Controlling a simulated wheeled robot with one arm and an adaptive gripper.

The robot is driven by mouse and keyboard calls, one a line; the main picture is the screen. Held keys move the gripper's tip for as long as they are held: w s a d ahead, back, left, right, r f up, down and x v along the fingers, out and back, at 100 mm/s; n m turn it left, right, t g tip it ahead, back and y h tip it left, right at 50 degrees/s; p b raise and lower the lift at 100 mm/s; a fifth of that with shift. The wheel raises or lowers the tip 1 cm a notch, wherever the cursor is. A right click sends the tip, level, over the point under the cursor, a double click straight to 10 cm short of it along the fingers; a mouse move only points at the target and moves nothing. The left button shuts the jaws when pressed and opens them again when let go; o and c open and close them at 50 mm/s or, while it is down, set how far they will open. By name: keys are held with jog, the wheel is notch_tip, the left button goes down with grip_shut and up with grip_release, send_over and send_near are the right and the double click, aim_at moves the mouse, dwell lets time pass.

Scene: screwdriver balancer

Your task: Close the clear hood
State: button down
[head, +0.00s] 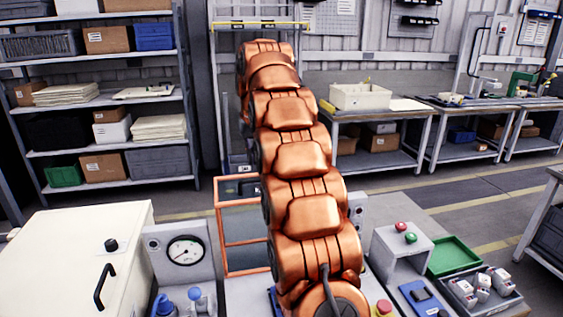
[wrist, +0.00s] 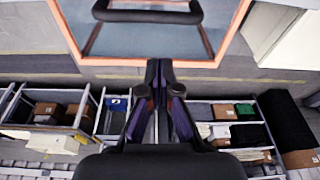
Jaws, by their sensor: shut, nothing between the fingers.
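The clear hood (head: 245,222) has an orange frame and see-through panels. In the head view its left part shows left of my arm and it appears to stand raised; my arm hides the rest. In the wrist view the hood's orange frame and clear pane (wrist: 150,42) fill the top middle, with a black bar handle (wrist: 148,12) at the top edge. My gripper (wrist: 160,64) is shut and empty, its fingertips close to the frame's lower edge in that picture. I cannot tell whether they touch. The gripper is hidden in the head view.
A pressure gauge box (head: 186,252) and a white cabinet (head: 70,262) with a black handle stand left of the hood. Right of my arm are a button box (head: 403,245), a green tray (head: 455,256) and a dark bin (head: 480,290) of parts. Open floor lies behind.

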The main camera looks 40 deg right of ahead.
jog(key=w+d+r+m+t+h+p, duration=0.15)
jog(key=w+d, duration=0.25)
jog(key=d, duration=0.9)
notch_tip(320, 180, down, 10)
jog(key=b, duration=0.5)
jog(key=shift+s+r, duration=0.25)
jog(key=shift+y, duration=0.25)
jog(key=shift+s+a+f+b, duration=0.15)
jog(key=shift+s+b, duration=0.1)
jog(key=shift+b, duration=0.35)
